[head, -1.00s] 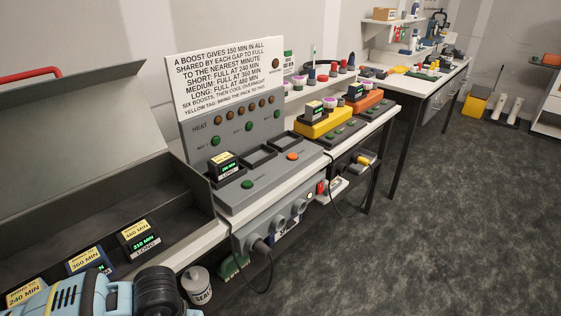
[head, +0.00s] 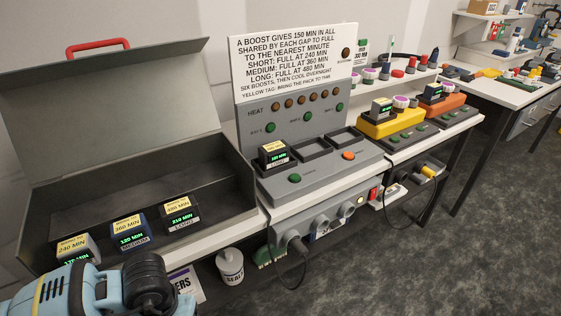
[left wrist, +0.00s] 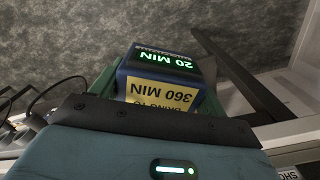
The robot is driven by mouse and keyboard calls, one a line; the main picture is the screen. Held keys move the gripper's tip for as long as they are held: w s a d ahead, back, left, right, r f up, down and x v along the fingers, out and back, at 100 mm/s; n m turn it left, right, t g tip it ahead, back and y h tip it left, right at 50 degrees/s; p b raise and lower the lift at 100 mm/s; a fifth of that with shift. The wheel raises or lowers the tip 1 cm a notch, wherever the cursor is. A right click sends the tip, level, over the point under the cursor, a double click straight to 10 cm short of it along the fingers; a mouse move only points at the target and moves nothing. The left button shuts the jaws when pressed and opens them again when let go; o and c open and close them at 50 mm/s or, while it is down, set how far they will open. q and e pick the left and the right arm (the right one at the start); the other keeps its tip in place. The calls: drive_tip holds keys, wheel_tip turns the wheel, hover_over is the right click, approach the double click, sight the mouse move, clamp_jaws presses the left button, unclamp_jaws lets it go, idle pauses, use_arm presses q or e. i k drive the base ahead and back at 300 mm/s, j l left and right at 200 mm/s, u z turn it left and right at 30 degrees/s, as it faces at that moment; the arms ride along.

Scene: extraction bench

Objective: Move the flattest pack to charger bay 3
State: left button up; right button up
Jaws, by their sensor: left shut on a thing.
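My left gripper (left wrist: 160,92) is shut on a blue pack (left wrist: 162,66) in the left wrist view. Its green display reads 20 MIN, and its yellow tag reads 360 MIN. Grey carpet shows behind it. In the head view only my blue arm shows at the lower left; the held pack is not visible there. The grey charger (head: 322,180) has three bays. A dark LONG pack (head: 273,154) sits in the left bay. The middle bay (head: 311,148) and the right bay (head: 344,137) are empty. My right gripper is not in view.
An open grey case (head: 225,205) holds packs tagged 240 (head: 75,250), 360 (head: 130,232) and 480 MIN (head: 181,214). A yellow unit (head: 385,127) and an orange unit (head: 440,106) each carry a pack. A white pot (head: 230,268) and cables are below the bench.

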sight(342, 139)
drive_tip(key=i+l+u, duration=0.1)
drive_tip(key=l, duration=0.25)
drive_tip(key=i+l+u, duration=0.15)
drive_tip(key=l, duration=0.2)
drive_tip(key=i+l+u, duration=0.1)
drive_tip(key=l, duration=0.3)
drive_tip(key=l+u, duration=0.1)
drive_tip(key=l, duration=0.25)
drive_tip(key=i+l, duration=0.1)
drive_tip(key=l, duration=0.35)
drive_tip(key=i+l, duration=0.1)
drive_tip(key=l, duration=0.35)
drive_tip(key=i+l, duration=0.15)
drive_tip(key=l, duration=0.3)
drive_tip(key=i+l+u, duration=0.1)
drive_tip(key=l, duration=0.35)
drive_tip(key=i+l, duration=0.1)
drive_tip(key=l, duration=0.35)
